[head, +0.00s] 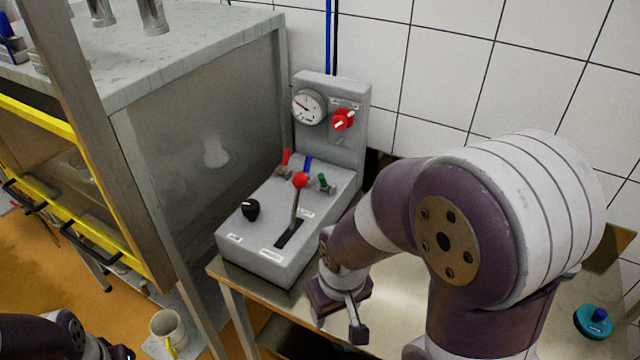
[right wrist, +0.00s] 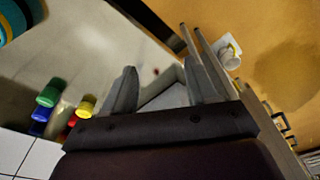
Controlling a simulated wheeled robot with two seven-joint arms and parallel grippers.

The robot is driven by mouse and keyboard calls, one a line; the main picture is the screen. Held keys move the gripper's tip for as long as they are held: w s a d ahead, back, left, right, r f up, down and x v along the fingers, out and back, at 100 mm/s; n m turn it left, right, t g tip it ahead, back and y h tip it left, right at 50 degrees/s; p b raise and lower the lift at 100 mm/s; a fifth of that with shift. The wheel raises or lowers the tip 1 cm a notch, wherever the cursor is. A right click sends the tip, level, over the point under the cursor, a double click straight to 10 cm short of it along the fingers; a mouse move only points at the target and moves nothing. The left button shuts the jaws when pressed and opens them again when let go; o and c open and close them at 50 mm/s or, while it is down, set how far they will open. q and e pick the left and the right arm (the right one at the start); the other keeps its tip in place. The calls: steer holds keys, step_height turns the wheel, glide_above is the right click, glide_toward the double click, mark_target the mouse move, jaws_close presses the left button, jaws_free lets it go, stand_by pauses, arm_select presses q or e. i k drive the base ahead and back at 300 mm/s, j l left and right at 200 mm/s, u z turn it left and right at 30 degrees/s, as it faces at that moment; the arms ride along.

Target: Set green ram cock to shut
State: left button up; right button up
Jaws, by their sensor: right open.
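The green ram cock (head: 325,183) stands on the right side of the grey control box's sloping deck, near its upright back panel. Its handle is small, and I cannot tell its setting. My right gripper (head: 338,322) is open, low in front of the box's near right corner, apart from the cock. In the right wrist view its two fingers (right wrist: 162,88) are spread with nothing held, and a grey corner shows beyond them. The green cock cannot be made out in the right wrist view. Only part of my left arm shows at the bottom left; its gripper is not visible.
Close to the green cock are a red cock (head: 286,158), a blue cock (head: 308,163) and a red-balled lever (head: 300,181). A black knob (head: 250,209) sits at left. The back panel bears a gauge (head: 309,107) and red knob (head: 343,120). Coloured pieces (right wrist: 50,95) stand on the table.

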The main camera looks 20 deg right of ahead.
mark_target(324, 186)
steer(key=i+l, duration=0.3)
steer(key=l, duration=0.15)
steer(key=i+l, duration=0.35)
steer(key=l, duration=0.15)
